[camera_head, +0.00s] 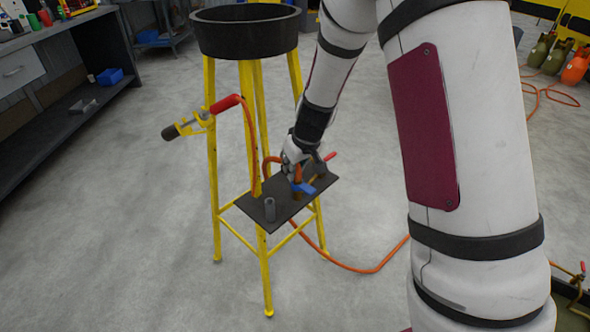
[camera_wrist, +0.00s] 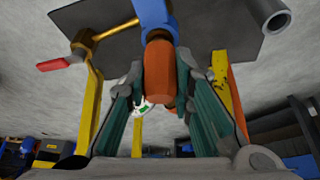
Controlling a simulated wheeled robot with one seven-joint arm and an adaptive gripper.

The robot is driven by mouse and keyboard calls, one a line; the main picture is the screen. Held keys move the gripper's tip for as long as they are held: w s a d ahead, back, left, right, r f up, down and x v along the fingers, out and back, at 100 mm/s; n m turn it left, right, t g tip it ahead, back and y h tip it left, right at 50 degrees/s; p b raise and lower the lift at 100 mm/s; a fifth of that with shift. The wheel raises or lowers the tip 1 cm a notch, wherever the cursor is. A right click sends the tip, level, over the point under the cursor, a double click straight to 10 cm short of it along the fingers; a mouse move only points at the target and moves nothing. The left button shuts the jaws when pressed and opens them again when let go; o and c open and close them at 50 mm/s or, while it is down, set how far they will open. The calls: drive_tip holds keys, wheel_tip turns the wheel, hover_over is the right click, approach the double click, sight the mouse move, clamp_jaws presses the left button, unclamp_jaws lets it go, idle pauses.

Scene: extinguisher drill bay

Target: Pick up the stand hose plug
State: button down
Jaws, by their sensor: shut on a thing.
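The stand hose plug appears to be the orange cylinder (camera_wrist: 160,78) with a blue collar (camera_wrist: 155,20) at its far end, at the dark shelf of the yellow stand. My gripper (camera_wrist: 161,72) has its two green-padded fingers on either side of the orange part and is shut on it. In the head view, my gripper (camera_head: 298,165) reaches down over the shelf, and the blue collar (camera_head: 303,189) shows just below it. My fingers partly hide the plug there. I cannot tell whether the collar touches the shelf.
The dark shelf (camera_head: 286,210) carries a grey tube (camera_head: 270,209) near its front corner. A brass pipe with a red handle (camera_wrist: 64,64) is close beside my fingers. A black round pan (camera_head: 247,35) tops the stand. An orange hose (camera_head: 360,270) trails on the floor.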

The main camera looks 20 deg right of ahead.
drive_tip(key=shift+r, duration=0.65)
drive_tip(key=p+v, duration=0.1)
drive_tip(key=v, duration=0.1)
drive_tip(key=shift+s+d+r, duration=0.1)
drive_tip(key=shift+s+r, duration=0.05)
drive_tip(key=shift+r, duration=0.15)
drive_tip(key=s+d+r+b, duration=0.1)
drive_tip(key=s+d+r, duration=0.1)
drive_tip(key=s, duration=1.2)
drive_tip(key=shift+s+d+b, duration=0.25)
drive_tip(key=shift+s+b, duration=0.1)
drive_tip(key=shift+b, duration=0.05)
drive_tip(key=shift+f, duration=0.1)
